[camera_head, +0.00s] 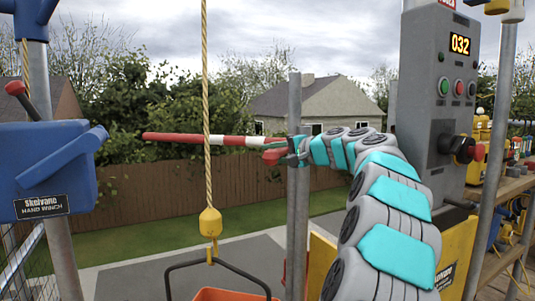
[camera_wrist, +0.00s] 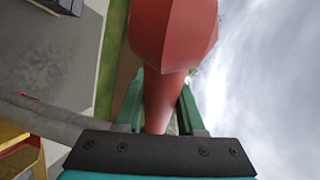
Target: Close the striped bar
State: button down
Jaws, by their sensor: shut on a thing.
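The red and white striped bar (camera_head: 180,138) runs roughly level across the middle of the head view, its far end pointing left. The rope hides a small part of it. My gripper (camera_head: 283,149) is at the bar's right end, beside the grey post. In the wrist view my green fingers (camera_wrist: 158,108) are shut around a narrow red part of the bar, and its thicker red knob (camera_wrist: 173,35) sticks out beyond them. The bar's mounting is hidden.
A grey upright post (camera_head: 296,220) stands close to my gripper. A yellow rope hook (camera_head: 210,222) holds an orange bucket (camera_head: 230,294) in front. A blue hand winch (camera_head: 45,160) is at left, and a grey control box (camera_head: 437,90) reading 032 is at right.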

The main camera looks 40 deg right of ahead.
jog(key=shift+s+r, duration=0.15)
jog(key=shift+r, duration=0.4)
jog(key=c, duration=0.8)
grip_release()
jog(key=shift+f, duration=0.1)
jog(key=shift+o, duration=1.4)
jog(key=shift+f, duration=0.35)
